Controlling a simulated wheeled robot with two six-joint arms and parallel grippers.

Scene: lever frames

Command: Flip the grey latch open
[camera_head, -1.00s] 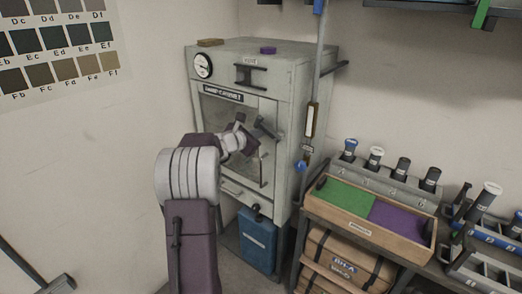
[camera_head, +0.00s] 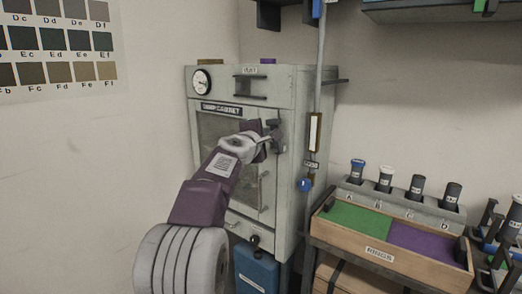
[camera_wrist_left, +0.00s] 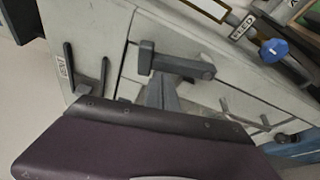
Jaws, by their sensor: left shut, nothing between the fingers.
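The grey latch (camera_head: 275,128) is a dark grey lever at the right edge of the cabinet door, near its top. In the left wrist view the latch (camera_wrist_left: 185,67) shows as a bar with a short raised end block. My left gripper (camera_head: 266,140) is shut and empty, right at the latch. In the left wrist view its fingertips (camera_wrist_left: 163,88) reach the side of the bar; I cannot tell whether they touch. The pale cabinet (camera_head: 285,85) has its door closed, and my arm hides part of the door. My right gripper is not in view.
A grey vertical pipe (camera_head: 318,80) with a blue ball (camera_head: 305,185) runs close to the cabinet's right side. A wooden tray (camera_head: 375,252) with green and purple sections stands at the right. A blue container (camera_head: 258,268) is below the cabinet.

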